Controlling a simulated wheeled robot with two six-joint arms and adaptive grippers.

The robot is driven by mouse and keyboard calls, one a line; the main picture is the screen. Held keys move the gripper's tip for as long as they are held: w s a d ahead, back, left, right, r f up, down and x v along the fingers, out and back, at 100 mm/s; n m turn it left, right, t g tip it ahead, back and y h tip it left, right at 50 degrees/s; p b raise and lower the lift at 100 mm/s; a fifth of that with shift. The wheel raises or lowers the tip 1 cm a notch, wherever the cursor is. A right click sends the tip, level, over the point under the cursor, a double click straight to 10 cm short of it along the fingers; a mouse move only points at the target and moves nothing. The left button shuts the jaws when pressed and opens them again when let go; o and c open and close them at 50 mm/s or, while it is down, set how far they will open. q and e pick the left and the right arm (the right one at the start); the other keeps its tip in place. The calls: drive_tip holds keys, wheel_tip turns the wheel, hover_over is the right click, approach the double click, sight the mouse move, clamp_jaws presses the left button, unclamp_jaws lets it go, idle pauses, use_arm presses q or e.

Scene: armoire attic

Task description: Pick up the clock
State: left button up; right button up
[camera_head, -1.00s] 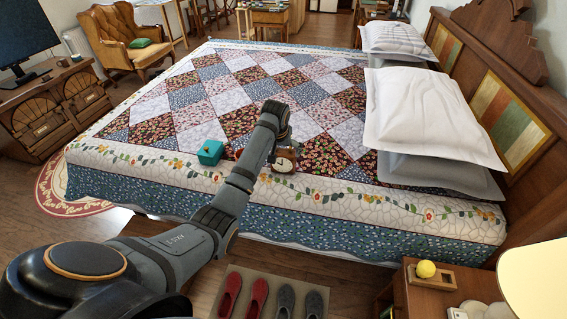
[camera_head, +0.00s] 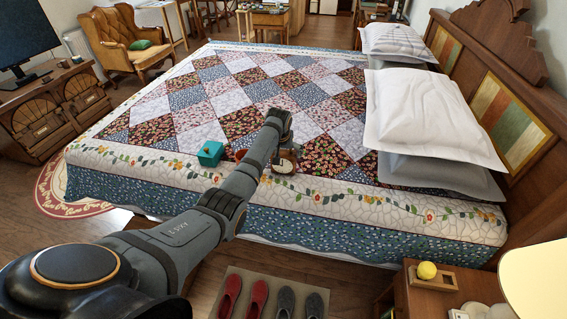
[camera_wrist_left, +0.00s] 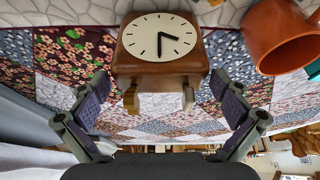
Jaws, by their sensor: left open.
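The clock (camera_head: 284,162), brown with a white round face, stands on the patchwork bed and is partly hidden by my left arm in the head view. In the left wrist view the clock (camera_wrist_left: 160,42) is close, with its face and two brass-coloured pieces showing. My left gripper (camera_wrist_left: 158,84) is open, its two fingers spread apart on either side of the clock's near part, with nothing held. In the head view the left gripper (camera_head: 284,142) is right by the clock, mostly hidden by my arm. My right gripper is not in view.
An orange-brown cup-like pot (camera_wrist_left: 282,38) lies close beside the clock. A teal box (camera_head: 210,153) sits left of it on the bed (camera_head: 150,165). White pillows (camera_head: 425,115) are at the right. A nightstand (camera_head: 430,300) with a yellow ball is at front right.

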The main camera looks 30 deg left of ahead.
use_arm(q)
drive_tip(key=shift+x, duration=0.85)
drive_tip(key=shift+r, duration=0.15)
drive_tip(key=c, duration=1.4)
drive_tip(key=shift+o, duration=0.2)
wheel_tip(320, 180, up, 3)
drive_tip(key=shift+w+f, duration=0.15)
drive_tip(key=s+r, duration=1)
drive_tip(key=s, duration=0.4)
drive_tip(key=shift+s+d, duration=0.15)
drive_tip(key=shift+d, duration=0.3)
